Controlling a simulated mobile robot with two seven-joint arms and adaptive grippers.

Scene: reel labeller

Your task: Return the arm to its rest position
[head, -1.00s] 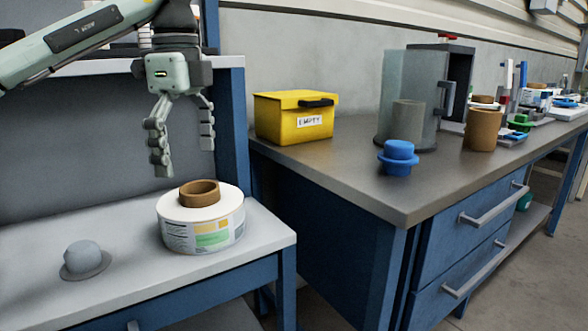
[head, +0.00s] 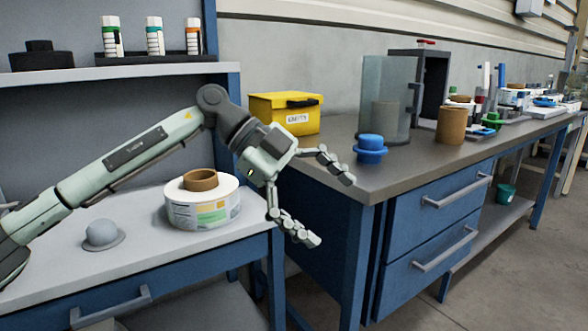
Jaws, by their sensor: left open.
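My right gripper is not in view.
A grey domed knob (head: 102,233) sits on the light bench (head: 150,262). A yellow box (head: 284,113), a blue knob (head: 370,147) and a brown cylinder (head: 451,125) stand on the dark workbench (head: 420,165). Several bottles stand on the shelf (head: 110,70) at upper left.

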